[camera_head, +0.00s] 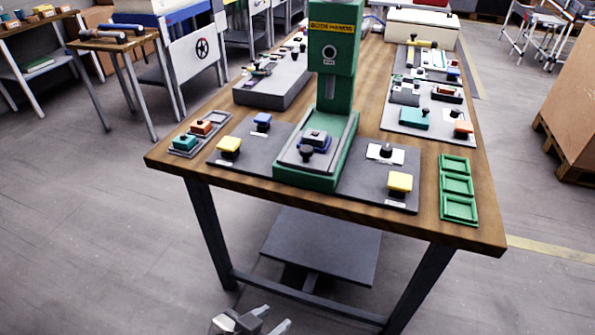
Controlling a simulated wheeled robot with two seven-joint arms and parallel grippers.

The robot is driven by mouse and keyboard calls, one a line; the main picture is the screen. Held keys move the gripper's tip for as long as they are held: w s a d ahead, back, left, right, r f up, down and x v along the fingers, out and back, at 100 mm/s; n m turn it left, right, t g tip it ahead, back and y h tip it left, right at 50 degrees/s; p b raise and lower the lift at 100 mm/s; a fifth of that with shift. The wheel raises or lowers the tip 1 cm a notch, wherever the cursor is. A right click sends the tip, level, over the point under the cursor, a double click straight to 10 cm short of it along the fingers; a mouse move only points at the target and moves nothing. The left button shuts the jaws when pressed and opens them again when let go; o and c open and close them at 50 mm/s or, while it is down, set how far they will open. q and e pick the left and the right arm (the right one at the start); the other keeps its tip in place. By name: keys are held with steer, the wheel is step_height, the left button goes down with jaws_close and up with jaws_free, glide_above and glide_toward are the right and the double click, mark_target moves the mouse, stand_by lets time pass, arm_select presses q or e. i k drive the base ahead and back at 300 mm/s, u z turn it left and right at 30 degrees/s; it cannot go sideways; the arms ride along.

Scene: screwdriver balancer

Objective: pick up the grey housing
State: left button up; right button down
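A small block with a grey top and blue lower part (315,138) sits on the bed of the green press (333,55), behind a black knob. A dark grey block (405,96) lies on the grey mat at the table's right. I cannot tell for sure which of these is the grey housing. My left gripper (273,317) is at the bottom edge, below and in front of the table, far from both. Its two fingers are apart with nothing seen between them. My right gripper is not in view.
The wooden table (300,203) has a lower shelf (322,245). A green three-part tray (458,187) stands empty at its right corner. A grey tray (190,145) with teal and orange blocks is at left. Yellow buttons (400,181) flank the press. Floor in front is clear.

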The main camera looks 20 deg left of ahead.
mark_target(320, 141)
steer(key=k, duration=0.35)
steer(key=u, duration=1.6)
steer(key=i, duration=1)
steer(key=z, duration=0.2)
